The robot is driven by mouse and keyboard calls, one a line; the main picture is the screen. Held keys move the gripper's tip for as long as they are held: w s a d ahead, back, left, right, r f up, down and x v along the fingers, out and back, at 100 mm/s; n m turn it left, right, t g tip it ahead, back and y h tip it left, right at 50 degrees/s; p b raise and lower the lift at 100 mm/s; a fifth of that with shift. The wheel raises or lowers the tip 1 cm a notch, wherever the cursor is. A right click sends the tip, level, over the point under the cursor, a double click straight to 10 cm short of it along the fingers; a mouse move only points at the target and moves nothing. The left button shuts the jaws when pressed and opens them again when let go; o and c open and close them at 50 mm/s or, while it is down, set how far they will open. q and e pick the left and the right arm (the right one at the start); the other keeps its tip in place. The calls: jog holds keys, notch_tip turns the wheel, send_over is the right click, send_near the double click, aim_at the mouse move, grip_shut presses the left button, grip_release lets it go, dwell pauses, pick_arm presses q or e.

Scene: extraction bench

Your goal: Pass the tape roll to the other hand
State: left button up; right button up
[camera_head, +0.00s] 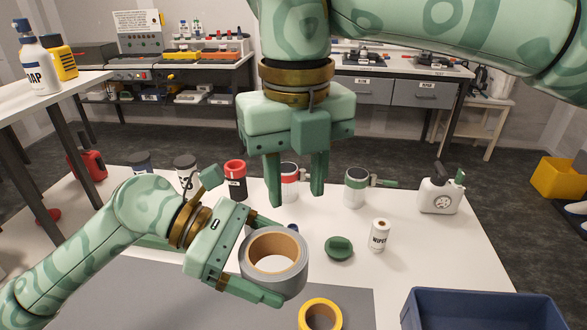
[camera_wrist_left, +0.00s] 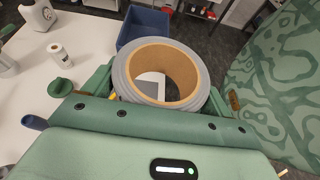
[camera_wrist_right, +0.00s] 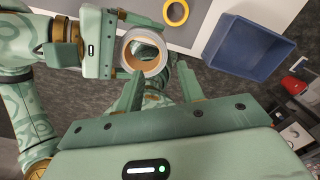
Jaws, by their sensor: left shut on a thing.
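A grey tape roll (camera_head: 296,277) with a tan cardboard core is held above the table by my left gripper (camera_head: 268,262), one finger on either side of it. The roll also shows in the left wrist view (camera_wrist_left: 205,92) between the fingers, and in the right wrist view (camera_wrist_right: 158,50). My right gripper (camera_head: 296,200) is open and empty, pointing down above and behind the roll in the head view. In the right wrist view, its two fingers (camera_wrist_right: 157,88) stand apart and the roll appears beyond them. They do not appear to touch it.
A yellow tape roll (camera_head: 321,314) lies on the table near the front. A blue bin (camera_head: 480,312) stands at front right. A green lid-like disc (camera_head: 339,247), a wipes roll (camera_head: 378,236), a white jug (camera_head: 438,196) and several canisters (camera_head: 356,188) stand behind.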

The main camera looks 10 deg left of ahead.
aim_at(295, 245)
notch_tip(295, 245, down, 11)
jog(key=shift+f, duration=0.1)
dwell(0.3)
